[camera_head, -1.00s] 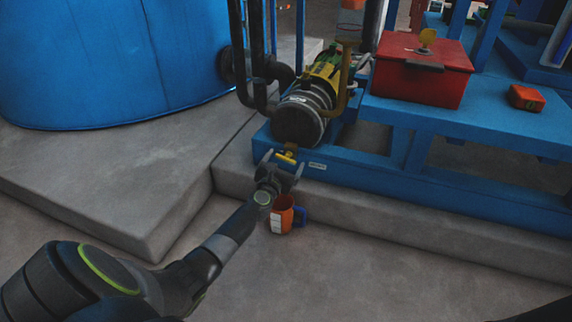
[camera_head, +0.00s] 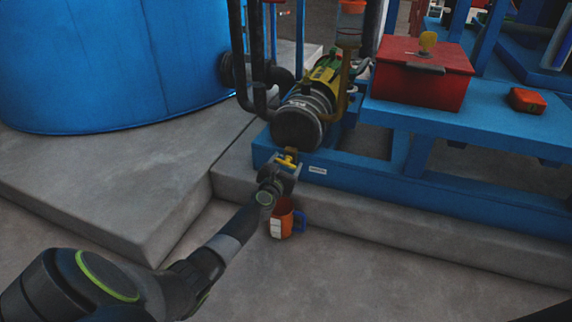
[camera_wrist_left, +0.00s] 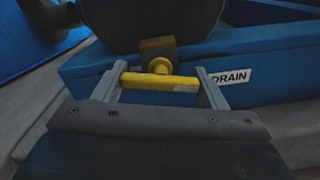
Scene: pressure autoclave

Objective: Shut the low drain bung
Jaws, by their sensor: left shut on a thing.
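The drain bung is a yellow T-shaped handle (camera_wrist_left: 160,82) on a brass-coloured block (camera_wrist_left: 158,47) under the dark round end of the pump. A label reading DRAIN (camera_wrist_left: 230,77) is on the blue frame to its right. My left gripper (camera_wrist_left: 160,84) is shut on the yellow handle, one finger at each end of the bar, which lies almost level in the wrist view. In the head view my left gripper (camera_head: 284,166) is at the handle, low at the front of the blue frame, and partly hides it. My right gripper is not in view.
A concrete step (camera_head: 400,228) runs under the blue frame (camera_head: 390,180). A red box (camera_head: 421,84) sits on the frame. A big blue tank (camera_head: 110,60) stands left.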

